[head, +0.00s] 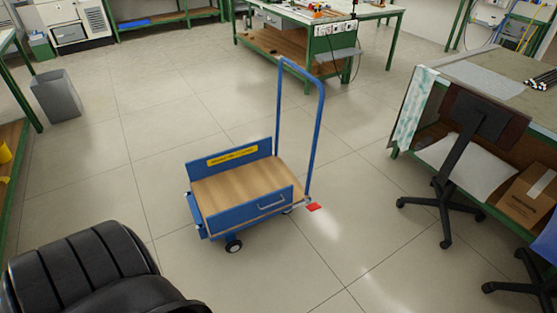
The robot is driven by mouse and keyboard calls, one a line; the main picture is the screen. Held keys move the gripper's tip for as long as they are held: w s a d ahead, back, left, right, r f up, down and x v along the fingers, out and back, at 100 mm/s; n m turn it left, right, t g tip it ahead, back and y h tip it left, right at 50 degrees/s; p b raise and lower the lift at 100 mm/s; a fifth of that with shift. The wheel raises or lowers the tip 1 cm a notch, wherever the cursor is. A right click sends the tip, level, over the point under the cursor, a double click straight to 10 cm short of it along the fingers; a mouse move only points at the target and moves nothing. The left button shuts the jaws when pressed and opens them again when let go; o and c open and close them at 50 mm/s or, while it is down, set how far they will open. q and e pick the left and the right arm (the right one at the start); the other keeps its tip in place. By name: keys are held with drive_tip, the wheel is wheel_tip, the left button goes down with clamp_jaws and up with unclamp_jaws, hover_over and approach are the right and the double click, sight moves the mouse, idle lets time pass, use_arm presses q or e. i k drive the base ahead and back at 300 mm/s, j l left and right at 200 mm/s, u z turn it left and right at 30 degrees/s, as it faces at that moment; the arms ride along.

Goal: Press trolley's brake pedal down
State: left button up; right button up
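The blue trolley (225,211) stands on the tiled floor in the middle of the head view. It has a wooden deck (232,183), low blue side panels, a yellow label and a tall blue push handle (320,125) at its right end. A small red brake pedal (313,207) sticks out low at that handle end, just above the floor. It is too small to tell whether it is up or down. Neither of my grippers is in view.
A black padded shape (80,268), which looks like a chair, fills the lower left. A grey bin (57,96) stands at the left. A workbench (475,95) and a dark swivel chair (445,205) stand at the right. Floor around the pedal is clear.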

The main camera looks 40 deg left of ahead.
sight(313, 207)
drive_tip(key=u, duration=0.95)
drive_tip(key=i+j+z, duration=0.1)
drive_tip(key=i, duration=0.35)
drive_tip(key=i+j, duration=0.25)
drive_tip(key=i, duration=0.2)
drive_tip(key=i+j+z, duration=0.15)
drive_tip(key=i, duration=0.3)
drive_tip(key=i+j+z, duration=0.1)
drive_tip(key=i+j, duration=0.25)
drive_tip(key=i, duration=0.1)
